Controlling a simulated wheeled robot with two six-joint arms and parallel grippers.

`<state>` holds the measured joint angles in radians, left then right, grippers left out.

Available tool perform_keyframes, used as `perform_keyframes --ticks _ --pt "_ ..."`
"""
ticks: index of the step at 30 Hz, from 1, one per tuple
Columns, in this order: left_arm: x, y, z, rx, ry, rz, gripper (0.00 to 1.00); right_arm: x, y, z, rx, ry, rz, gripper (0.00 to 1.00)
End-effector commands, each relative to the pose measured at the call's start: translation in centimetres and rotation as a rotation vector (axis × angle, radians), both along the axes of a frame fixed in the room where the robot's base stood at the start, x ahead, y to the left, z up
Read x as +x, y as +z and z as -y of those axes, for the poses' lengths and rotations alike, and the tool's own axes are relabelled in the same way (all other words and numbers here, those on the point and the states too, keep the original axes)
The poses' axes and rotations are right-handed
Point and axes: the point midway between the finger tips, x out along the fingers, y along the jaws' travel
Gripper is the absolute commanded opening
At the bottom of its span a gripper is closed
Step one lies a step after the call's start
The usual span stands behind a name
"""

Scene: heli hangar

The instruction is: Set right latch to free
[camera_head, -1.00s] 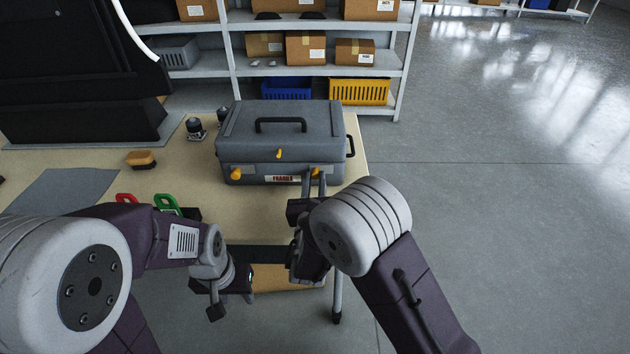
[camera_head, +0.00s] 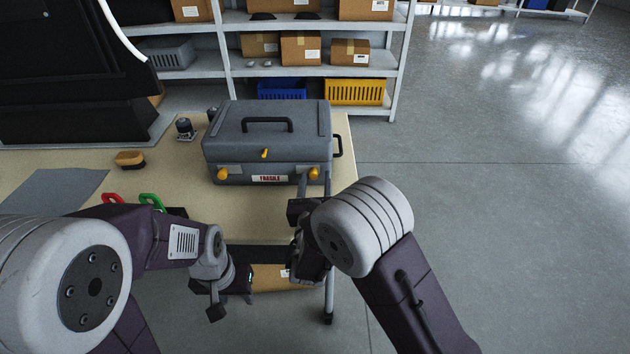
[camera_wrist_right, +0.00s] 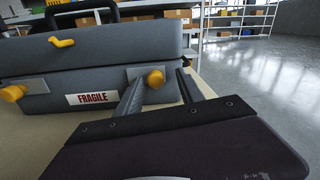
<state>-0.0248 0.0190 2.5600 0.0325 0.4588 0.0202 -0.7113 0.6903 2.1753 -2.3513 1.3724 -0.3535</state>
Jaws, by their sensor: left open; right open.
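A grey case (camera_head: 268,136) labelled FRAGILE stands closed on the table. Its front has a yellow right latch (camera_head: 313,173), a yellow left latch (camera_head: 223,174) and a smaller yellow middle catch (camera_head: 264,153). My right gripper (camera_head: 314,184) is open at the case's right front, fingers pointing at it. In the right wrist view, the right latch (camera_wrist_right: 155,78) shows between the two fingers (camera_wrist_right: 160,88), nearer the left one; I cannot tell whether they touch. My left gripper (camera_head: 218,300) is open and empty in front of the table, its fingertips hard to make out.
The table (camera_head: 150,185) bears a yellow-brown brush (camera_head: 130,159), a dark cylindrical part (camera_head: 185,129), a grey mat (camera_head: 52,190), and red (camera_head: 113,198) and green (camera_head: 151,202) handles. Shelves with boxes and baskets stand behind. The floor to the right is clear.

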Motion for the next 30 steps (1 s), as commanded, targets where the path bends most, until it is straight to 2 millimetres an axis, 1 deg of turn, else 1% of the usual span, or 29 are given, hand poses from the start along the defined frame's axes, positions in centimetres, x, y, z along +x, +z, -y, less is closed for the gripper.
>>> perform_keyframes --ticks 3,5,8,13,15,18,21,30 --pt "0.0 0.0 0.0 0.0 0.0 0.0 0.44 -0.1 0.0 -0.1 0.0 0.002 0.001 0.45" --pt "0.0 0.2 0.0 0.0 0.0 0.0 0.44 -0.5 0.1 -0.2 0.0 0.003 0.0 0.45" --pt "0.0 0.5 0.0 0.0 0.0 0.0 0.44 -2.3 0.2 -0.3 -0.002 0.006 -0.001 0.45" --pt "0.0 1.1 0.0 0.0 0.0 0.0 0.44 -6.2 0.2 -0.6 -0.003 0.006 -0.001 0.45" --pt "0.0 1.2 0.0 0.0 0.0 0.0 0.44 -7.4 0.1 -0.6 -0.002 0.005 -0.001 0.45" --pt "0.0 1.3 0.0 0.0 0.0 0.0 0.44 -8.6 0.1 -0.6 -0.001 0.003 -0.001 0.45" --pt "0.0 1.4 0.0 0.0 0.0 0.0 0.44 -9.1 0.0 -0.5 -0.001 0.0 0.0 0.45" --pt "0.0 1.3 0.0 0.0 0.0 0.0 0.44 -9.1 0.0 -0.5 0.0 -0.001 0.0 0.45"
